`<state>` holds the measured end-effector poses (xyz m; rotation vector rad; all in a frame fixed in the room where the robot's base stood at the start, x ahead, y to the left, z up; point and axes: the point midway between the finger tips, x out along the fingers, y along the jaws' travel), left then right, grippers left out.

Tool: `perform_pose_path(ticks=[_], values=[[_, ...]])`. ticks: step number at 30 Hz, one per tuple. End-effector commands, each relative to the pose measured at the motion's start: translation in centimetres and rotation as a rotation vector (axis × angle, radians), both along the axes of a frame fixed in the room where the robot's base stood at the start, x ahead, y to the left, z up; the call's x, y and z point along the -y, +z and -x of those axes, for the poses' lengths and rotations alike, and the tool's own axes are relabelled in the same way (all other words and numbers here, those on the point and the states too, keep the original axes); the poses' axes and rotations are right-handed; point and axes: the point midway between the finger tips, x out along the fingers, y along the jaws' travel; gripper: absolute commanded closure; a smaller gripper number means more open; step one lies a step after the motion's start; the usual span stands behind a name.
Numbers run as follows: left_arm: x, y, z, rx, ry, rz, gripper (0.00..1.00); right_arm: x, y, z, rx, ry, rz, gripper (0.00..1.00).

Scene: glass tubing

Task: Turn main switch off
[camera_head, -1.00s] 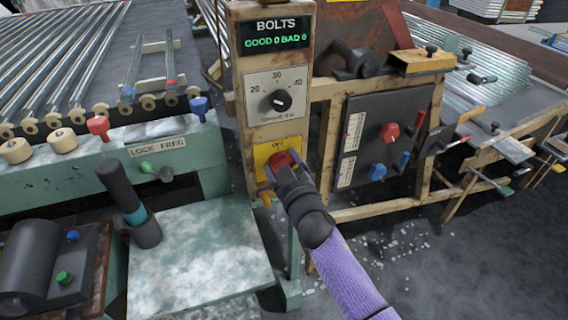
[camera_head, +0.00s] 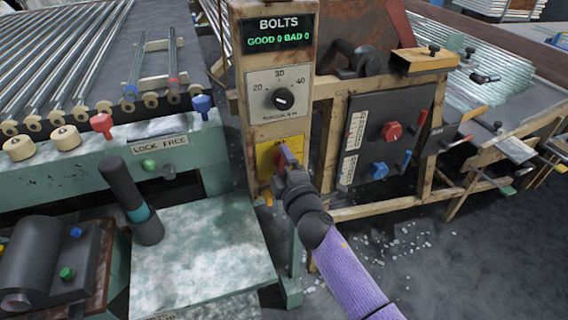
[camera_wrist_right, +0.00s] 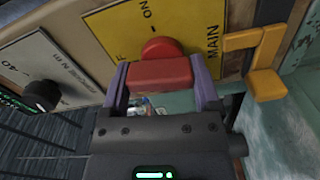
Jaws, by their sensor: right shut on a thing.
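The main switch is a red knob (camera_wrist_right: 160,74) on a yellow plate (camera_wrist_right: 198,28) lettered MAIN and ON, with another label partly hidden. In the head view the yellow plate (camera_head: 262,158) is low on the rusty control post. My right gripper (camera_wrist_right: 160,68) is shut on the red knob, with one purple finger on each side of it. In the head view my right gripper (camera_head: 285,162) is turned so that one finger stands above the knob and covers much of it. The left gripper is not in view.
Above the switch are a dial (camera_head: 283,99) and a BOLTS display (camera_head: 277,39). A dark panel (camera_head: 357,185) with red and blue knobs stands to the right. A yellow bracket (camera_wrist_right: 262,62) juts out close beside the gripper. A green bench (camera_head: 205,255) is at lower left.

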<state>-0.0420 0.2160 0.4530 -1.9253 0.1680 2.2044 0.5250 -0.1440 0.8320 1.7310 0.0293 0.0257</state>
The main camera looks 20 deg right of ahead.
Motion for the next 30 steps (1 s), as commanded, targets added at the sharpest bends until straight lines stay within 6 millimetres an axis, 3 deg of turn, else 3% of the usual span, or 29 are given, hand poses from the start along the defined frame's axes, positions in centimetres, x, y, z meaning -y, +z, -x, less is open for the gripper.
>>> perform_pose_path(ticks=[12,28,29,30], values=[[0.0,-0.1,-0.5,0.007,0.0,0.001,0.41,0.0,-0.2,0.1,0.001,0.0,0.158,0.8],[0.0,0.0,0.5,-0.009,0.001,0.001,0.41,-0.1,-0.3,0.1,0.001,0.0,0.178,0.8],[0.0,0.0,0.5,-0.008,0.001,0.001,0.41,-0.1,-0.3,0.1,0.001,0.0,0.178,0.16],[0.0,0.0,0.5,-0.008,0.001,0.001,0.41,-0.1,-0.3,0.1,0.001,0.0,0.178,0.08]])
